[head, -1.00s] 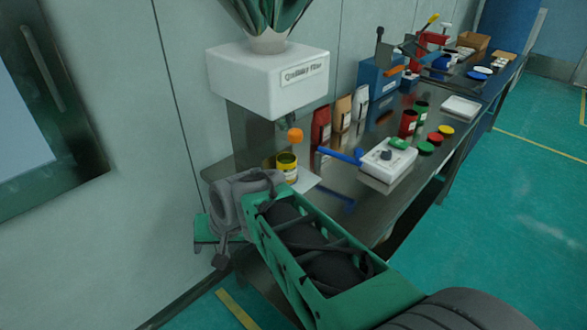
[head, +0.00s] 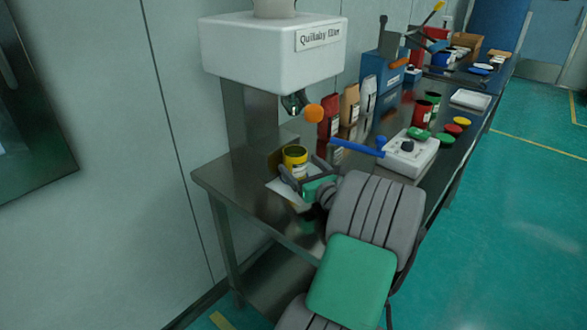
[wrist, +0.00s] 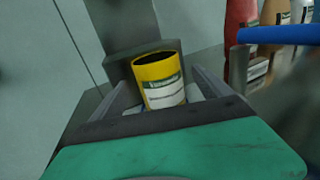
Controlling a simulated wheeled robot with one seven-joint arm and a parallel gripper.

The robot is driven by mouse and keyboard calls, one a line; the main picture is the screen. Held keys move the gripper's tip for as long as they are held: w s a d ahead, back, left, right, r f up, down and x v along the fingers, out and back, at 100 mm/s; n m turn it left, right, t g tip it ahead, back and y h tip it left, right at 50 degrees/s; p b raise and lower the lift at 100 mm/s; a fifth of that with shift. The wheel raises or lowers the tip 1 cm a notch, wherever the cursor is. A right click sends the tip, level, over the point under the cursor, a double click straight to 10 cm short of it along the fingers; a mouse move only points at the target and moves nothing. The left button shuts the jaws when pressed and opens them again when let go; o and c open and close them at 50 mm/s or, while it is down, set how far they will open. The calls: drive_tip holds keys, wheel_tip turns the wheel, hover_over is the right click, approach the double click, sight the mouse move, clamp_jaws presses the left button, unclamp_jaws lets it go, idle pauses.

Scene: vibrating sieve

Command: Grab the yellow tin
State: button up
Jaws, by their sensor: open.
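The yellow tin (head: 295,158) stands upright and open-topped, with a green and white label, under the spout of the white filling machine. It also shows in the wrist view (wrist: 159,82), between the two fingers of my gripper. My gripper (head: 300,172) is open around the tin's near side, a finger on each side. I cannot tell whether either finger touches it. The tin's lower part is partly hidden by my gripper.
The white filling machine (head: 265,52) with an orange knob (head: 314,113) overhangs the tin. A blue handle (head: 357,147) reaches from a white box (head: 410,157) at the right. Pouches (head: 330,115) and red and green tins stand further along the metal table (head: 222,178).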

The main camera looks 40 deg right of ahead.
drive_tip(key=shift+x, duration=1.15)
drive_tip(key=shift+a, duration=0.1)
drive_tip(key=c, duration=1.6)
drive_tip(key=shift+c, duration=0.9)
